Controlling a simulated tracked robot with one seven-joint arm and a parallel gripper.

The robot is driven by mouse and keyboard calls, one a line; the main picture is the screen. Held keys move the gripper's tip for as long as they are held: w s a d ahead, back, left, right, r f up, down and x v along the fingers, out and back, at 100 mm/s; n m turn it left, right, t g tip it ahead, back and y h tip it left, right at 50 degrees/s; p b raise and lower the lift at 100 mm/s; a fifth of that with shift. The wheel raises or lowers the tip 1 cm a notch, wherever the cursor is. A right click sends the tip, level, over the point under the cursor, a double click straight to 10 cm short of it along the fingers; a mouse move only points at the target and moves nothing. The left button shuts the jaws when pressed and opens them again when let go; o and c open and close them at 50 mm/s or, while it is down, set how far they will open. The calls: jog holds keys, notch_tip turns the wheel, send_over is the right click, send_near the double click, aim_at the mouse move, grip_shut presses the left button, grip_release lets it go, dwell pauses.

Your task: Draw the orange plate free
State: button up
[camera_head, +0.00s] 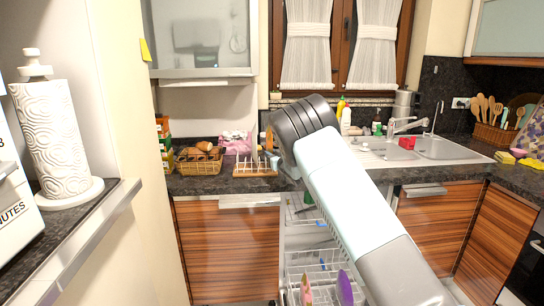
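A small orange-brown edge (269,138), possibly the orange plate, shows beside my dark wrist, above a wooden dish rack (254,170) on the counter. It is mostly hidden, and I cannot tell whether it stands in the rack. My gripper (274,162) is at the rack's right end, pointing down; the wrist covers most of it. I cannot see whether its fingers are open or shut, or whether they touch the plate. A pinkish-orange item (306,290) and a purple plate (345,288) stand in the lower basket of the open dishwasher (318,262).
A wicker basket of bread (199,161) stands left of the rack. The sink (436,147) and several bottles are to the right, behind my arm. A paper towel roll (52,138) stands on the near left shelf.

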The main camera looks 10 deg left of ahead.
grip_shut()
dwell(0.5)
